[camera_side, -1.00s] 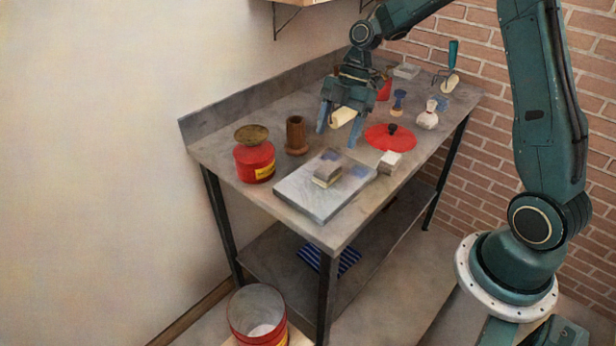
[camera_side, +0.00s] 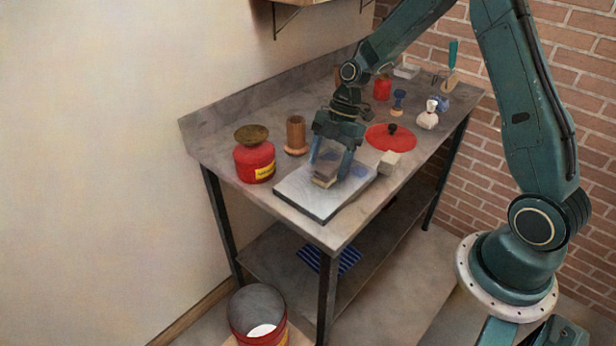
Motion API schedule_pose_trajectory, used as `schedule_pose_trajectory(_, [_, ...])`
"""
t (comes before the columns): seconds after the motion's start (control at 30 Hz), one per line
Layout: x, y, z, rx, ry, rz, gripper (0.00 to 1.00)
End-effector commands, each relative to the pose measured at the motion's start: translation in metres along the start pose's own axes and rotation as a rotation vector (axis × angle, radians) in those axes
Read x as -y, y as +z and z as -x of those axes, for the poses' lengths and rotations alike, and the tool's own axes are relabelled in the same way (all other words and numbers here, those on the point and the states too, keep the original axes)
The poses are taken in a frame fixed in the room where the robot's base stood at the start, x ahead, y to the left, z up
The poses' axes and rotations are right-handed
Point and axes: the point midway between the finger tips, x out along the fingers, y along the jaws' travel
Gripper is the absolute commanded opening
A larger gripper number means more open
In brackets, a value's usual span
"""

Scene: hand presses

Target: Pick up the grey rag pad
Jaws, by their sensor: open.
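A small grey block with a paler lower edge (camera_side: 324,181), which looks like the grey rag pad, sits on the flat pale slab (camera_side: 308,200) near the front of the bench. My gripper (camera_side: 329,168) points down over the slab, its two fingers spread and open on either side of the block. The fingers partly hide the block, and I cannot tell whether they touch it. Nothing is visibly lifted.
A red tin with a brass dish (camera_side: 255,160) and a brown wooden cylinder (camera_side: 296,134) stand left of my gripper. A pale block (camera_side: 389,162) and a round red lid (camera_side: 388,139) lie close on the right. A red bucket (camera_side: 258,318) stands below the bench's front.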

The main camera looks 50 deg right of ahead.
Motion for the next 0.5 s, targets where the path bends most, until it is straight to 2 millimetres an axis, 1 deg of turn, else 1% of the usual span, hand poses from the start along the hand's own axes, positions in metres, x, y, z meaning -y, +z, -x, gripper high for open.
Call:
schedule_pose_trajectory(0.03, [0.0,0.0,-0.007,-0.001,-0.003,0.0,0.67])
schedule_pose_trajectory(0.2, [0.0,0.0,-0.019,-0.001,-0.001,-0.001,0.67])
schedule_pose_trajectory(0.5, [0.0,0.0,-0.021,0.0,0.0,-0.001,0.67])
